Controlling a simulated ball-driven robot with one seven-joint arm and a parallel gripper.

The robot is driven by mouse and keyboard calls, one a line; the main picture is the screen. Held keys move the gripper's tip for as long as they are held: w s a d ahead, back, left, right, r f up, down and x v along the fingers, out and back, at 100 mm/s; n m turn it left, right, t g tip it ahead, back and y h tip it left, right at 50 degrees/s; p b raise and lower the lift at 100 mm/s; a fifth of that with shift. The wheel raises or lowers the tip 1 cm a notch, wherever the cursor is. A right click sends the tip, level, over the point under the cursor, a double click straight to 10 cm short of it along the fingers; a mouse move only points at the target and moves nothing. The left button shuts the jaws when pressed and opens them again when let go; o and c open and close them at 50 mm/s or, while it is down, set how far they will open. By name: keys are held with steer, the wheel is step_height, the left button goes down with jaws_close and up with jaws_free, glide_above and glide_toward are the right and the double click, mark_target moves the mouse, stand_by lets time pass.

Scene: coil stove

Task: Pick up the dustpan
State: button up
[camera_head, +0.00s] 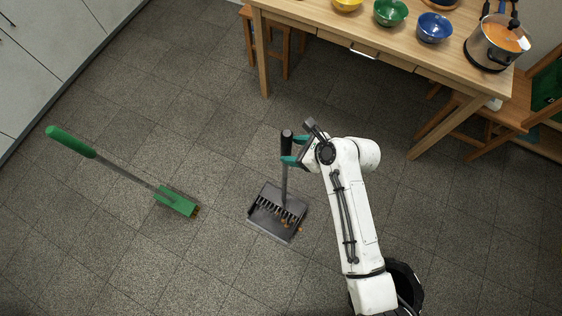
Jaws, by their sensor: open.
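The dustpan (263,220) is dark grey and sits on the tiled floor in the middle of the view. Its upright handle (285,180) rises from the pan and ends in a black grip. Small orange-brown bits lie in the pan and at its edge. My gripper (290,150), with teal fingers, is at the upper part of the handle, the fingers appearing on either side of it. It is open. I cannot tell whether a finger touches the handle. The handle hides part of the fingers.
A green-handled broom (125,172) lies to the left, with a few brown bits by its head. A wooden table (330,22) with bowls and a pot (492,48) stands at the top right, chairs beside it. White cabinets (50,45) line the upper left. The floor between is clear.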

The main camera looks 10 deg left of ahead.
steer(key=x, duration=0.4)
steer(key=shift+w, duration=0.1)
steer(key=c, duration=1)
